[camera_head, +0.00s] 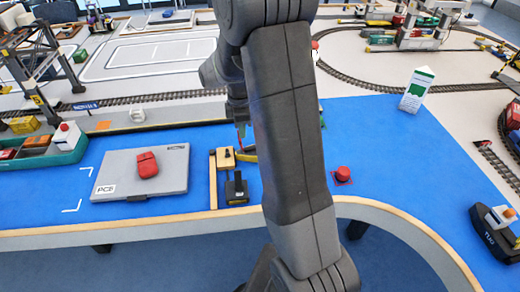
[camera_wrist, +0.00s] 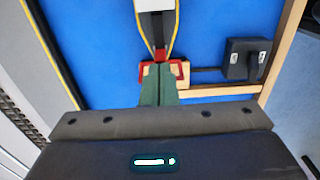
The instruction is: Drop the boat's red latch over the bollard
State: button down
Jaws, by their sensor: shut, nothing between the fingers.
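The boat (camera_wrist: 158,28), white with a dark, yellow-edged hull, points its bow at my gripper in the wrist view. The red latch (camera_wrist: 162,56) is at the bow, beside and partly over a small wooden block (camera_wrist: 180,70). My gripper (camera_wrist: 158,70) is shut, its green fingers right at the latch; I cannot tell whether they touch it. In the head view the wooden block (camera_head: 226,158) carries a small dark peg, seemingly the bollard. The yellow boat edge (camera_head: 248,153) shows partly there, mostly hidden by my arm. Whether the latch is around the bollard is unclear.
A red button (camera_head: 343,173) is right of my arm. Blue table to the right is mostly clear.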

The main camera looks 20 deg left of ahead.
jog(key=shift+s+a, duration=0.25)
jog(key=shift+a, duration=0.15)
jog(key=shift+s+a+f+b, duration=0.25)
jog(key=shift+s+a+f, duration=0.2)
jog(key=shift+a, duration=0.3)
jog(key=shift+s+a+f+b, duration=0.2)
jog(key=shift+s+a+f, duration=0.25)
jog(key=shift+a, duration=0.3)
notch_tip(320, 180, up, 10)
jog(key=s+a+p, duration=0.1)
jog(key=a+p, duration=0.1)
jog(key=p, duration=0.5)
jog(key=shift+s+a+p, duration=0.25)
jog(key=shift+p, duration=0.05)
jog(key=shift+f, duration=0.2)
jog(key=d+f+b, duration=0.1)
jog(key=f+b, duration=0.1)
jog(key=f, duration=0.1)
jog(key=w+f+b, duration=0.1)
jog(key=f+b, duration=0.2)
jog(key=d+f+b, duration=0.1)
jog(key=f+b, duration=0.1)
jog(key=f, duration=0.1)
jog(key=shift+w+d+f+b, duration=0.3)
jog(key=shift+f+b, duration=0.1)
jog(key=shift+d+r, duration=0.15)
jog(key=shift+r, duration=0.05)
